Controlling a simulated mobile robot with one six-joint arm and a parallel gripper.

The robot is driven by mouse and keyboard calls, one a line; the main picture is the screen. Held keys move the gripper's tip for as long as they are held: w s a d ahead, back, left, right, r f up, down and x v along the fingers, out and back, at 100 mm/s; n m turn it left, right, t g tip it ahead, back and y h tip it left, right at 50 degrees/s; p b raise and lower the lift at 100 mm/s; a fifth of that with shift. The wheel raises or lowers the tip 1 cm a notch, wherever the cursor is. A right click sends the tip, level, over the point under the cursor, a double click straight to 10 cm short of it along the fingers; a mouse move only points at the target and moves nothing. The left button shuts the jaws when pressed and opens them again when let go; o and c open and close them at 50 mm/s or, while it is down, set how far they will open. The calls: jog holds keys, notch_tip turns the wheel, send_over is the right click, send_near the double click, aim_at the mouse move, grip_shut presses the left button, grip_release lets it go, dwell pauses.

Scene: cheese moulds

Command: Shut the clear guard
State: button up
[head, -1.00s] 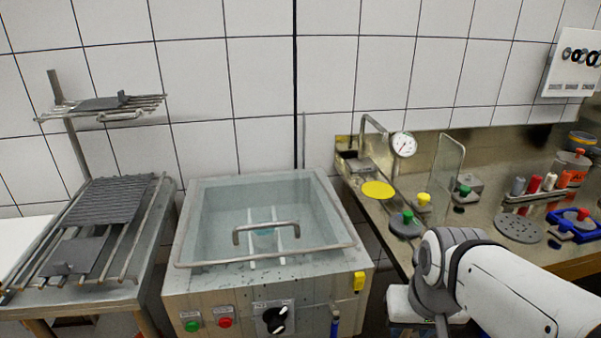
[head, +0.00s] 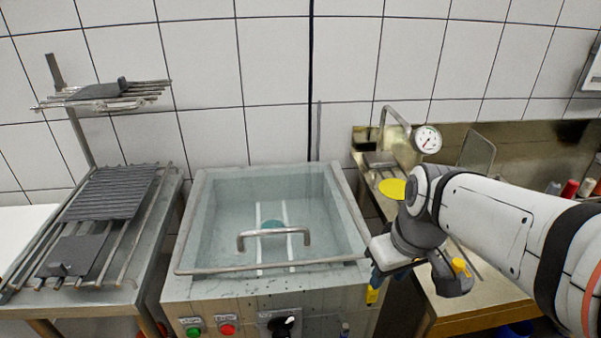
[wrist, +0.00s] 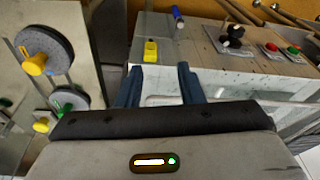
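A clear, upright panel (head: 477,154) stands on the steel bench at the right, behind my arm and near the round gauge (head: 428,139); it looks like the clear guard. A clear lid with a metal handle (head: 273,238) lies over the tank at the centre; I cannot tell for sure which of the two is the guard. My gripper (head: 376,277) is by the front right corner of the tank, apart from the panel. In the wrist view its dark blue fingers (wrist: 159,86) are apart with nothing held between them.
The tank (head: 235,293) has green and red buttons and a black knob. A rack (head: 125,260) with grey plates stands at the left. Discs with yellow (wrist: 40,50) and green knobs are on the bench.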

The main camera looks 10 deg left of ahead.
jog(key=w+a+r+n+g+y+p, duration=0.1)
jog(key=w+a+r+n, duration=0.2)
jog(key=a+n, duration=0.15)
jog(key=w+a+r+n+y+p, duration=0.1)
jog(key=w+a+r+n, duration=0.2)
jog(key=a+n, duration=0.15)
jog(key=n+g+y+p, duration=0.1)
jog(key=n+p, duration=0.1)
jog(key=n, duration=0.5)
send_near(273, 230)
jog(key=x, duration=0.7)
jog(key=shift+a+f, duration=0.1)
jog(key=shift+f, duration=0.3)
jog(key=shift+c, duration=0.3)
grip_shut()
